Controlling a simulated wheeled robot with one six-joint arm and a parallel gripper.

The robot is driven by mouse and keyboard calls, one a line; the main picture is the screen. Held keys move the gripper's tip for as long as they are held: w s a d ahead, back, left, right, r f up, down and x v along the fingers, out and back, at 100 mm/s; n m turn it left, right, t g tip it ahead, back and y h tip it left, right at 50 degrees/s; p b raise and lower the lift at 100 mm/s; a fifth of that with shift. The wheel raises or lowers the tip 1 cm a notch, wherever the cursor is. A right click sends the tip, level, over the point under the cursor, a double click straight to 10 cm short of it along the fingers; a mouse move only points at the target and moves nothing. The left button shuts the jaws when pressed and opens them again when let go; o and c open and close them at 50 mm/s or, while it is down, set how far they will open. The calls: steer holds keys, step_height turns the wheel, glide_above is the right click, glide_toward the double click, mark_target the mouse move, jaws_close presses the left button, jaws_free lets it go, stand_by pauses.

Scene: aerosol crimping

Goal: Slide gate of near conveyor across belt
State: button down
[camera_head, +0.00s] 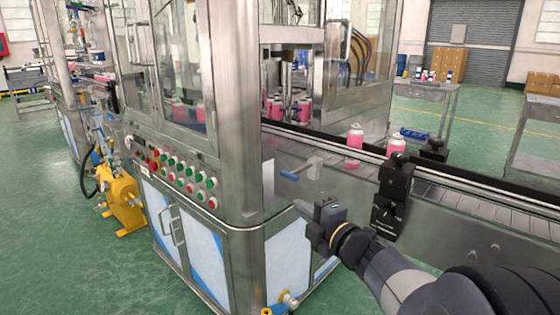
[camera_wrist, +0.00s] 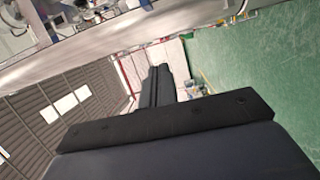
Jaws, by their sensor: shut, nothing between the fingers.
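The near conveyor (camera_head: 470,200) runs from the machine's opening out to the right, with pink cans on its belt. A small metal gate with a blue handle (camera_head: 289,175) sits at the conveyor's near side, by the machine's corner. How far the gate reaches over the belt is hard to tell. My gripper (camera_head: 300,208) is just below the blue handle in the head view, apart from it in the picture. Its fingers are shut and hold nothing. The wrist view shows the dark closed fingers (camera_wrist: 158,85) pointing away; neither gate nor handle is recognisable there.
Two pink cans (camera_head: 354,138) stand on the belt beyond the gate. A black sensor block (camera_head: 392,190) is mounted on the near rail, right of my gripper. The steel machine cabinet (camera_head: 235,130) with push buttons stands at left. Green floor (camera_wrist: 240,75) is open in the wrist view.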

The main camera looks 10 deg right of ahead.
mark_target(301, 170)
steer(key=w, duration=1.2)
steer(key=shift+r, duration=0.15)
steer(key=shift+w, duration=0.15)
steer(key=w+d, duration=0.1)
steer(key=w+d+p, duration=0.1)
steer(key=d, duration=0.1)
steer(key=w+d, duration=0.1)
steer(key=d, duration=0.1)
steer(key=shift+w+d, duration=0.25)
steer(key=shift+w, duration=0.15)
